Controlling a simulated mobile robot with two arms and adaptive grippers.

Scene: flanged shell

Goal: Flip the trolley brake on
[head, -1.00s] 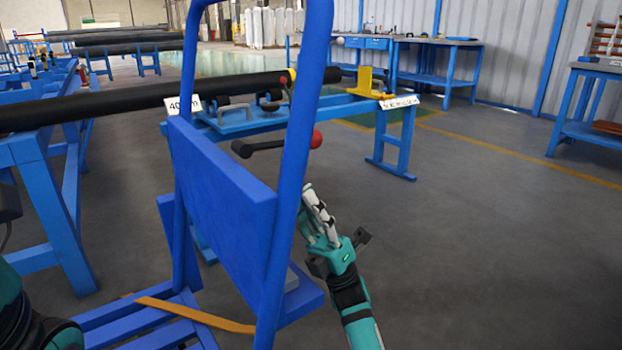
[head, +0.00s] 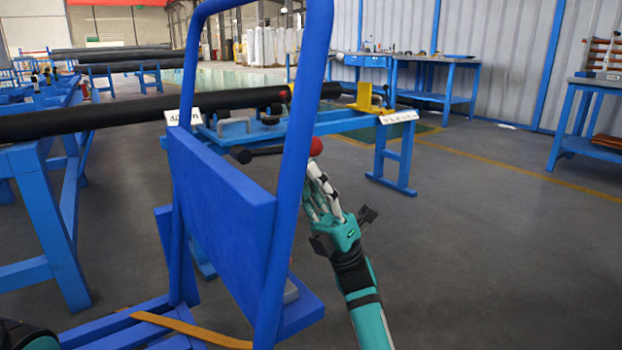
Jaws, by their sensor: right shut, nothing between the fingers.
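The blue trolley (head: 222,205) stands in front of me with its tall tubular handle frame (head: 299,130) and slanted blue panel. The brake lever (head: 268,151) is a dark rod that runs nearly level behind the handle frame, with a dark hub at its left end. A red ball knob (head: 316,146) tips its right end, just right of the handle tube. My right gripper (head: 315,172) is shut and empty, with its fingertips right below the knob. I cannot tell whether they touch it. My left gripper is out of view.
A long black pipe (head: 110,118) lies across blue stands behind the trolley. A blue bench (head: 345,124) with clamps and a yellow bracket (head: 370,98) stands beyond the lever. The floor at right is clear.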

